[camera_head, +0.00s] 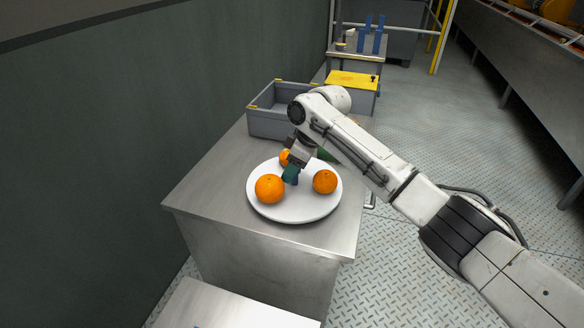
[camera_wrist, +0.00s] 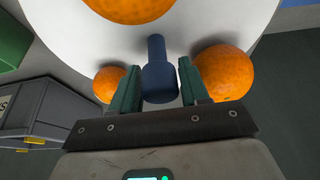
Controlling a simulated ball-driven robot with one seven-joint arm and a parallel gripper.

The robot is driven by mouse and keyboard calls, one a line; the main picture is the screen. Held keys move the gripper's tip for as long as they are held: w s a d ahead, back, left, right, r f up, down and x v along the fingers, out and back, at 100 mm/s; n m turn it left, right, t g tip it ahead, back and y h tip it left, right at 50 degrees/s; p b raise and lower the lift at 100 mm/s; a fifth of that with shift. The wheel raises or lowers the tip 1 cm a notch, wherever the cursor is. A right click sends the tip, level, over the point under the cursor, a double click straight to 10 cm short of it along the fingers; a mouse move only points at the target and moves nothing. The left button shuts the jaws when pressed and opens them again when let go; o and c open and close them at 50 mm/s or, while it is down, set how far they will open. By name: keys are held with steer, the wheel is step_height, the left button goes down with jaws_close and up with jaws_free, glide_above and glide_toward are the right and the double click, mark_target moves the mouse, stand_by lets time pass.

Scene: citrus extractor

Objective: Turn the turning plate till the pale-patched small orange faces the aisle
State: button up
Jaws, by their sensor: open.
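The white round turning plate (camera_head: 298,212) lies on a steel bench, with three oranges on it. A large orange (camera_head: 269,189) is at the front left, a smaller orange (camera_head: 325,181) at the right, and another (camera_head: 285,158) at the back, partly hidden by my gripper. No pale patch shows on any visible side. A blue knob (camera_wrist: 158,82) stands at the plate's middle. My gripper (camera_wrist: 159,66) is open, its green fingers on either side of the knob; I cannot tell whether they touch it. The wrist view also shows the plate (camera_wrist: 62,30).
A grey crate (camera_head: 270,125) with yellow corners stands behind the plate. A green object (camera_head: 326,155), partly hidden by my arm, is near the plate's back right. The dark wall (camera_head: 150,130) rises at the left. The aisle floor (camera_head: 440,110) is open at the right.

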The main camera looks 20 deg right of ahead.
steer(key=shift+c, duration=0.3)
jaws_close()
